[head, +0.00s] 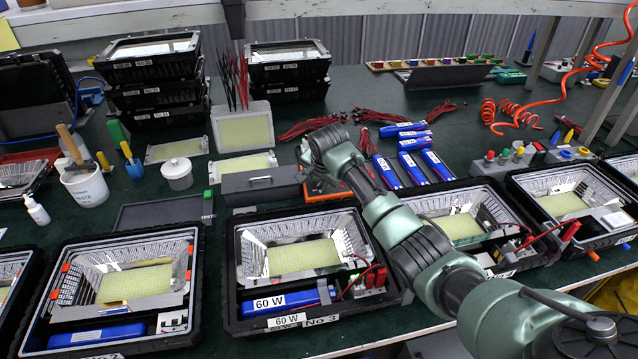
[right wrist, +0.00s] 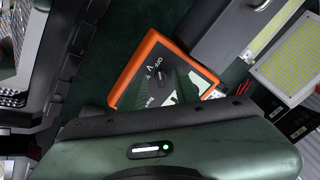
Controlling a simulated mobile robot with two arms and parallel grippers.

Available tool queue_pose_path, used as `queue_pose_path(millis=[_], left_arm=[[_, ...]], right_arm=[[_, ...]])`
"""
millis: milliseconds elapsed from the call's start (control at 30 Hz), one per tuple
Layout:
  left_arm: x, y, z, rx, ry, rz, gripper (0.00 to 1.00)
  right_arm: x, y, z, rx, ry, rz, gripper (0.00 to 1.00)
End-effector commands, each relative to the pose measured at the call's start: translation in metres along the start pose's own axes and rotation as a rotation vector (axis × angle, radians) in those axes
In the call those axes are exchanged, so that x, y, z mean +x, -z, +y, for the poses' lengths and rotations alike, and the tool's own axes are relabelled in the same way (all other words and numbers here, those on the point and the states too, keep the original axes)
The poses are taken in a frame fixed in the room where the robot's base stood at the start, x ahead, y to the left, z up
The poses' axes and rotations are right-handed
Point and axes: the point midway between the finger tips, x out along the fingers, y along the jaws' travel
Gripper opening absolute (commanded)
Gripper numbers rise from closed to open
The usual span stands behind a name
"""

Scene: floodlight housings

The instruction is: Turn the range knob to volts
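The meter (right wrist: 133,75) is an orange-edged box with a dark face, lying on the green bench. Its small dark range knob (right wrist: 159,75) sits mid-face in the right wrist view, with OFF and V markings beside it. I cannot tell which mark the knob points to. In the head view only an orange part of the meter (head: 318,191) shows under my right wrist. My right gripper (head: 309,178) is over the meter, pointing down; its fingers are mostly hidden and their opening is unclear. Part of the meter's face is covered by the gripper. My left gripper is out of view.
A grey box with a handle (head: 262,183) stands left of the meter. Floodlight housings (head: 232,300) line the bench front. Blue battery packs (head: 412,168) and red leads (head: 312,127) lie nearby. A dark flat tray (head: 160,212) lies further left.

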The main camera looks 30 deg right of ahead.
Motion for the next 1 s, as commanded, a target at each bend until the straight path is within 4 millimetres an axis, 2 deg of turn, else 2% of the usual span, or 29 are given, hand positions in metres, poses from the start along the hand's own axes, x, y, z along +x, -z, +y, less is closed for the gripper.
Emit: queue_pose_path(millis=[200,467,567,600,1000], left_arm=[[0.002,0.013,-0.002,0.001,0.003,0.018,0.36],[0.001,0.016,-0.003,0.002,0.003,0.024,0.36],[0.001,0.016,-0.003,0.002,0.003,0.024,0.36],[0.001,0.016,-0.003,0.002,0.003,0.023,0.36],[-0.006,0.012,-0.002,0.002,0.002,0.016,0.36]], right_arm=[[0.014,0.000,0.000,0.000,0.000,0.000,0.31],[0.015,0.000,0.000,-0.001,0.001,0.001,0.31],[0.015,0.000,0.000,-0.001,0.001,0.001,0.03],[0.015,0.000,0.000,-0.001,0.001,0.001,0.00],[0.013,0.001,0.000,-0.042,0.001,0.001,0.00]])
